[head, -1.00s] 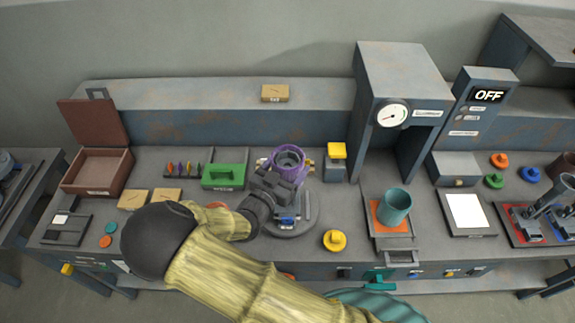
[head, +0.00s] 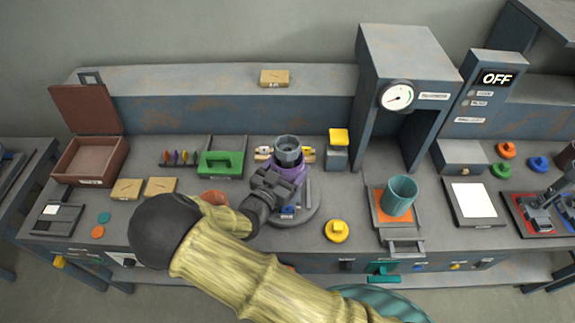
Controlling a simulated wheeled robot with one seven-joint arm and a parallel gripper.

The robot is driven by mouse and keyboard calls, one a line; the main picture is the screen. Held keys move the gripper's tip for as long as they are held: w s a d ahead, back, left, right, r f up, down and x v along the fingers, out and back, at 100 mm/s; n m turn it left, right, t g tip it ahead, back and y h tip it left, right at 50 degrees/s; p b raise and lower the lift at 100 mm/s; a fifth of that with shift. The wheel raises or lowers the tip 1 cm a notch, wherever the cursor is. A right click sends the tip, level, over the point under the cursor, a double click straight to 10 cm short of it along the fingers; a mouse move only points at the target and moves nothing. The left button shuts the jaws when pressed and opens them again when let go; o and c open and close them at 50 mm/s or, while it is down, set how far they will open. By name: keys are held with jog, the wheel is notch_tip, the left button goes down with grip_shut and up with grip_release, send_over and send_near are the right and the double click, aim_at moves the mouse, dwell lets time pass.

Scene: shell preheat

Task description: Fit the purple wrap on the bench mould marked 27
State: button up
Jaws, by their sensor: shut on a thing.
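The purple wrap (head: 294,172) is around the lower part of a grey cylindrical mould (head: 288,145), whose open top stands clear above it. The mould stands upright on a round grey base (head: 308,212) on the bench. My gripper (head: 279,183) is shut on the near side of the wrap and hides part of it. I cannot read a 27 on the mould, and I cannot tell whether the wrap sits fully down.
A yellow knob (head: 336,231) is in front. A teal cup (head: 400,195) sits on an orange pad below the gauge press (head: 408,75).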

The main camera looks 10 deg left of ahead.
aim_at(287, 178)
jog(key=shift+f+b, duration=1.7)
jog(key=shift+f, duration=0.7)
jog(key=o, duration=1)
jog(key=shift+s, duration=0.1)
jog(key=b+v, duration=0.3)
jog(key=v, duration=1.4)
jog(key=shift+s+a+r, duration=0.1)
jog(key=shift+s, duration=0.1)
